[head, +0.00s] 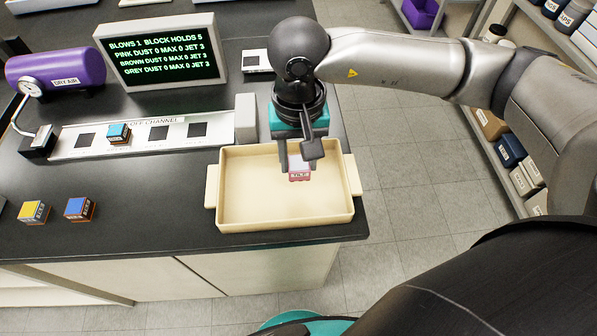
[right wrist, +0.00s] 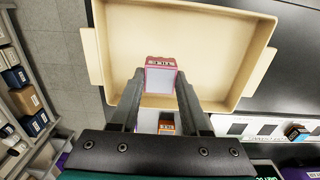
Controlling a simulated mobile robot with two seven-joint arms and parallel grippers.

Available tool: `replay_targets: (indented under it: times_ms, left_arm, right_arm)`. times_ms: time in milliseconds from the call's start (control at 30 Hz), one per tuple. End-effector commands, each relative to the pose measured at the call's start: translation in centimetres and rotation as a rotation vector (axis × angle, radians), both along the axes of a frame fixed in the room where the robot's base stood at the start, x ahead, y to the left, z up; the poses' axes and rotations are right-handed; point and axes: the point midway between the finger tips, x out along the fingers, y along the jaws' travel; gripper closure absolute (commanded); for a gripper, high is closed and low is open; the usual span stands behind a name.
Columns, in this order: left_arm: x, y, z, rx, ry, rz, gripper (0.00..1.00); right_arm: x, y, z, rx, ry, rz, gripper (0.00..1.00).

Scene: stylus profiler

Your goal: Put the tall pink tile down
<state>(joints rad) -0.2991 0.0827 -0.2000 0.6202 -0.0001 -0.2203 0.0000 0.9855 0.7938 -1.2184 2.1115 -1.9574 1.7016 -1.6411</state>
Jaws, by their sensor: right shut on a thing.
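The pink tile (head: 299,168) is a small block with a pale top face and a pink labelled side. My right gripper (head: 297,160) is shut on it, over the right part of the cream tray (head: 237,222). In the right wrist view the tile (right wrist: 160,77) sits between the two fingertips (right wrist: 158,84), over the tray (right wrist: 262,62). I cannot tell whether its underside touches the tray floor. No other tile shows in the tray. My left gripper is not in view.
An orange-sided tile (right wrist: 166,124) shows between the fingers beyond the tray. A blue tile (head: 119,133) sits on the white channel strip (head: 178,131). Yellow (head: 34,212) and blue-topped (head: 79,208) tiles lie left. A screen (head: 160,55) and purple cylinder (head: 60,68) stand behind.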

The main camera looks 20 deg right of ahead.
Motion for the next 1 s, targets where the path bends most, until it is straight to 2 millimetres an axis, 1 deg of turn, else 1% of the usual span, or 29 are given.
replay_targets:
  times_ms: [167,333,433,667,833,867,1000]
  left_arm:
    - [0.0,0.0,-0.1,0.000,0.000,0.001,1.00]
    - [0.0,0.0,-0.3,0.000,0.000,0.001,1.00]
    - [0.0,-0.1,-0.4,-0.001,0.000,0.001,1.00]
    - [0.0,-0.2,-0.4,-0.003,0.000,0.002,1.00]
    - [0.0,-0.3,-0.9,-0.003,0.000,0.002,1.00]
    - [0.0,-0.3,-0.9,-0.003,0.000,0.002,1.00]
    - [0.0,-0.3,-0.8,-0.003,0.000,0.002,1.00]
  right_arm:
    - [0.0,0.0,-1.2,0.001,0.000,0.000,1.00]
    - [-0.1,0.0,-3.7,0.000,0.004,-0.001,1.00]
    - [0.0,0.0,-4.8,0.000,0.001,0.000,1.00]
    - [0.0,0.0,-4.8,0.001,-0.001,0.001,1.00]
    - [0.0,0.0,-5.2,0.001,-0.001,0.001,1.00]
    - [0.0,0.0,-5.2,0.001,-0.001,0.001,0.53]
    - [0.0,0.0,-5.1,0.001,-0.001,0.000,0.37]
